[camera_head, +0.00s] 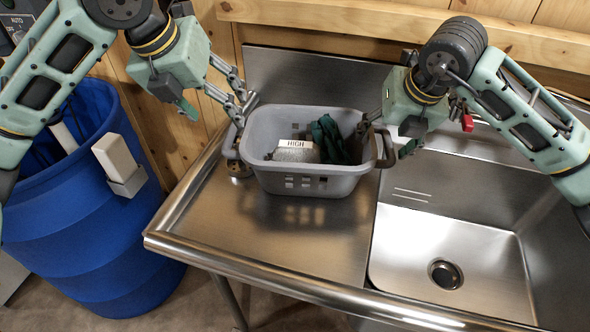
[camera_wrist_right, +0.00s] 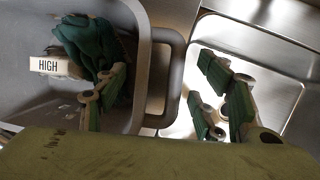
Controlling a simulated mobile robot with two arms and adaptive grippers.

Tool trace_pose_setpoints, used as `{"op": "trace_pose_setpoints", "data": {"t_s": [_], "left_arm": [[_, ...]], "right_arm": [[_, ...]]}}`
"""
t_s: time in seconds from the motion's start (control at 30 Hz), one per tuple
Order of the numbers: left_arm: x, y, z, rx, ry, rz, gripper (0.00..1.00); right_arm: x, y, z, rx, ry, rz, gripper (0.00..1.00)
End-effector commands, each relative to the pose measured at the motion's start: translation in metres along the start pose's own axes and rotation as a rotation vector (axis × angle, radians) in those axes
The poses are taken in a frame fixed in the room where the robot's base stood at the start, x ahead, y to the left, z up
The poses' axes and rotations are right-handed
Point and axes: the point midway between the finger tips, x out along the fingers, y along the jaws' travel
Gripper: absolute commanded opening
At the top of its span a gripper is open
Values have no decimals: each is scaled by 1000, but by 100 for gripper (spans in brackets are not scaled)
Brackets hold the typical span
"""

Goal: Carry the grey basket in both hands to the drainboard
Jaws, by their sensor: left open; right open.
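The grey basket (camera_head: 315,184) stands upright on the steel drainboard (camera_head: 300,235), left of the sink. My right gripper (camera_head: 384,138) is open at the right handle (camera_head: 386,149). In the right wrist view, its fingers (camera_wrist_right: 162,90) lie on either side of that handle, one over the basket's inside and the other outside above the sink.
The sink basin (camera_head: 450,235) with its drain lies to the right of the basket. A blue barrel (camera_head: 90,215) stands on the floor at left. Bare drainboard lies in front of the basket. A wooden wall (camera_head: 400,22) closes off the back.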

Motion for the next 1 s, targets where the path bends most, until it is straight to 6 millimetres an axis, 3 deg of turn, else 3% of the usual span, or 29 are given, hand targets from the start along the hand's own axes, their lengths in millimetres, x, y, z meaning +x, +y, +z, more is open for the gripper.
{"op": "trace_pose_setpoints", "data": {"t_s": [0.3, 0.5, 1.0], "left_arm": [[0, 0, 0, 0, 0, 0, 64], [0, 0, 0, 0, 0, 0, 64], [0, 0, 0, 0, 0, 0, 64]], "right_arm": [[-68, 0, 1, -1, -5, 1, 63], [-98, 0, 0, 1, -2, 0, 63], [-108, 0, 0, 0, 1, -1, 63]]}}
